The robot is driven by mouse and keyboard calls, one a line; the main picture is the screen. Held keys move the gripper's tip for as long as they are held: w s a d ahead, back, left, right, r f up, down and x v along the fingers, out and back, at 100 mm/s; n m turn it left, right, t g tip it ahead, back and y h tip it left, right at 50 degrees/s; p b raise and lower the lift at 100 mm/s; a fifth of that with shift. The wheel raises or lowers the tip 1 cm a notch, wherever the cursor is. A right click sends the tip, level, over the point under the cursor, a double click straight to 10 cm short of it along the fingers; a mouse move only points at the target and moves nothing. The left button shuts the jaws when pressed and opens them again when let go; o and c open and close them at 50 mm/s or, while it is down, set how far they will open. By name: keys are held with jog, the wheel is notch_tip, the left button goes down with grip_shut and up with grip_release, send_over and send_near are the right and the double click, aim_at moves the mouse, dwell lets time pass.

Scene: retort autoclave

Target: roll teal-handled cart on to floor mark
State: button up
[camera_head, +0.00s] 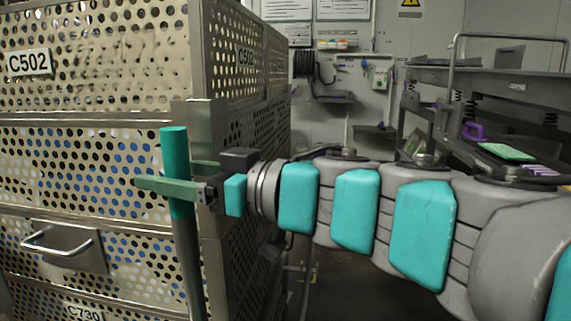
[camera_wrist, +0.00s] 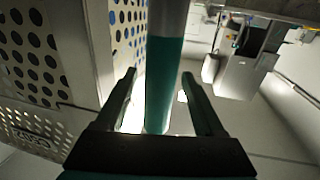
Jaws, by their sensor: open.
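The cart (camera_head: 120,85) is a tall perforated metal basket stack filling the left of the head view, labelled C502 and C730. Its upright handle has a teal grip (camera_head: 175,150) above a grey post. My gripper (camera_head: 165,184) is at the teal grip, with its fingers reaching toward and past it. In the wrist view the teal grip (camera_wrist: 164,85) stands between the two open fingers (camera_wrist: 164,90), with visible gaps on both sides. The cart's perforated side (camera_wrist: 40,60) is close beside the left finger. The floor mark is not visible.
A grey bench (camera_head: 500,85) with a purple item (camera_head: 473,131) and a green sheet (camera_head: 507,152) stands at the right. A back wall holds a coiled hose (camera_head: 304,65) and posted sheets (camera_head: 343,9). Some dark floor (camera_head: 340,270) shows below my arm.

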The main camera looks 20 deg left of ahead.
jog(key=shift+a, duration=1.3)
jog(key=shift+c, duration=0.3)
grip_shut()
